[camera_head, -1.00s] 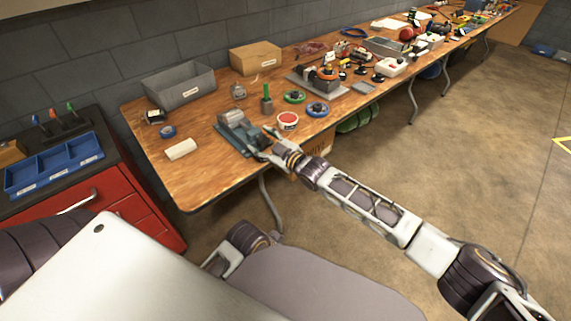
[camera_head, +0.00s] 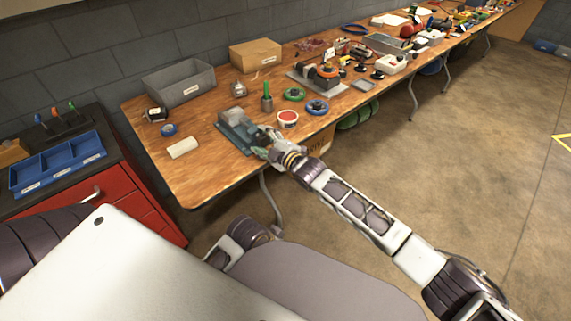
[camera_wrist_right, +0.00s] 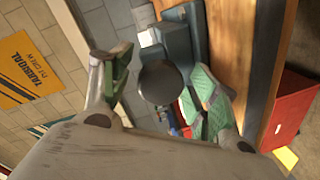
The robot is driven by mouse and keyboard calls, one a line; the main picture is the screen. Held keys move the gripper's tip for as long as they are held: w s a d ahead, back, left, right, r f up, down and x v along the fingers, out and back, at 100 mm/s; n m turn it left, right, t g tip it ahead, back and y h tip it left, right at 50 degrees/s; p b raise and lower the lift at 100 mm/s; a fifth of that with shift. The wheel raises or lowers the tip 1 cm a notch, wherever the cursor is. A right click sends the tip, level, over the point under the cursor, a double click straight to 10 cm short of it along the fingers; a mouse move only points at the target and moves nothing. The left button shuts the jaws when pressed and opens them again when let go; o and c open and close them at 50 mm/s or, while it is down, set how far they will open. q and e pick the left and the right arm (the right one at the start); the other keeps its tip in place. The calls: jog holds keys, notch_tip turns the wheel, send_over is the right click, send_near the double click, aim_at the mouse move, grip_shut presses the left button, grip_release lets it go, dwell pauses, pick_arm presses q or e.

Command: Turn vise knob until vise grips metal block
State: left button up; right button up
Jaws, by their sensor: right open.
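The blue-grey vise (camera_head: 231,130) stands near the front edge of the wooden workbench, and it also shows in the right wrist view (camera_wrist_right: 182,42). A light grey block (camera_head: 238,116), seemingly the metal block, sits at the vise's jaws; whether they touch it I cannot tell. My right gripper (camera_head: 263,143) is at the vise's front end. In the right wrist view the dark round vise knob (camera_wrist_right: 160,82) lies between the green-padded fingers of the right gripper (camera_wrist_right: 165,88). The fingers are open, with gaps visible on both sides of the knob. My left gripper is not in view.
A white cylinder (camera_head: 183,147) and a blue tape roll (camera_head: 168,129) lie left of the vise. A red-topped round container (camera_head: 287,118) and a blue ring-shaped wheel (camera_head: 317,107) stand to its right. A grey bin (camera_head: 180,84) is behind. The bench's front left corner is clear.

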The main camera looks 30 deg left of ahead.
aim_at(265, 142)
jog(key=shift+n+b, duration=0.45)
jog(key=shift+n, duration=1.25)
jog(key=shift+f+n+t+b, duration=0.1)
jog(key=shift+n+t+b, duration=0.5)
jog(key=shift+n+b, duration=2.55)
jog(key=shift+n, duration=0.55)
jog(key=shift+n+t+b, duration=0.5)
jog(key=shift+n+b, duration=1.6)
jog(key=shift+b, duration=0.3)
jog(key=shift+p+v, duration=0.3)
jog(key=shift+v, duration=0.55)
jog(key=shift+p+v, duration=0.7)
jog(key=shift+v, duration=1.8)
jog(key=p+v, duration=0.1)
jog(key=v, duration=0.5)
jog(key=shift+d+f, duration=0.15)
